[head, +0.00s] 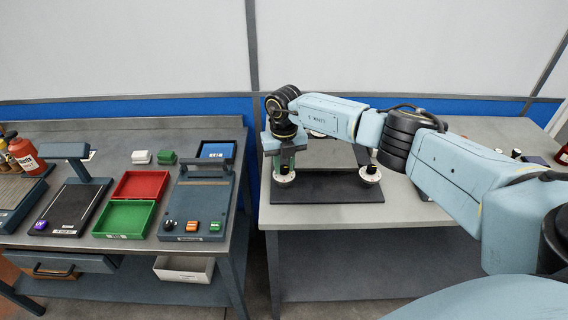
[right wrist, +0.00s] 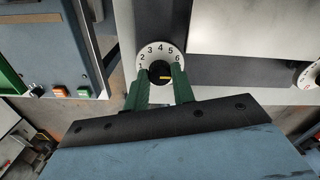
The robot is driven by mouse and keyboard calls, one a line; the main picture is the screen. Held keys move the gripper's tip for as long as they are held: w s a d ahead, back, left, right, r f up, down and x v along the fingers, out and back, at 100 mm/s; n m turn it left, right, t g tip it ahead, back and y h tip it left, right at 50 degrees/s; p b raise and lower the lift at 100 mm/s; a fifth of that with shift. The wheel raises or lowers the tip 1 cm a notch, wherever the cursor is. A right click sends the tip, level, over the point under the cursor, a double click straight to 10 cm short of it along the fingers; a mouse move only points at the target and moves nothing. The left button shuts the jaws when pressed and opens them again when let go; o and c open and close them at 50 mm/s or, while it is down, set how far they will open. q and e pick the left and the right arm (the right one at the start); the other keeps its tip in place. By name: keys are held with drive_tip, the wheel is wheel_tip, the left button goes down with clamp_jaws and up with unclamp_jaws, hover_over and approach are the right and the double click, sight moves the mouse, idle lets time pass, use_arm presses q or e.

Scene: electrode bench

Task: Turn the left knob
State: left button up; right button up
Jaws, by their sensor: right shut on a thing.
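The left knob (right wrist: 159,70) is black with a yellow mark, on a round white dial (head: 284,180) numbered 1 to 6. In the right wrist view the mark lies nearly level; I cannot tell exactly which number it indicates. My right gripper (right wrist: 162,88) has green fingers, one on each side of the knob, and is shut on it. In the head view the right gripper (head: 285,165) reaches down over the left dial from above. The right knob (head: 370,173) stands apart on its own white dial (right wrist: 307,75). My left gripper is out of view.
The two dials sit at the front of a dark device base (head: 325,190) on the right bench (head: 425,212). A dark panel (head: 335,153) lies between and behind them. A separate left bench holds red (head: 141,184) and green (head: 124,220) trays and a switch box (head: 198,205).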

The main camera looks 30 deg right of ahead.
sight(284, 167)
drive_tip(key=o, duration=1)
drive_tip(key=shift+r, duration=0.1)
wheel_tip(284, 167, up, 13)
drive_tip(key=shift+r, duration=0.2)
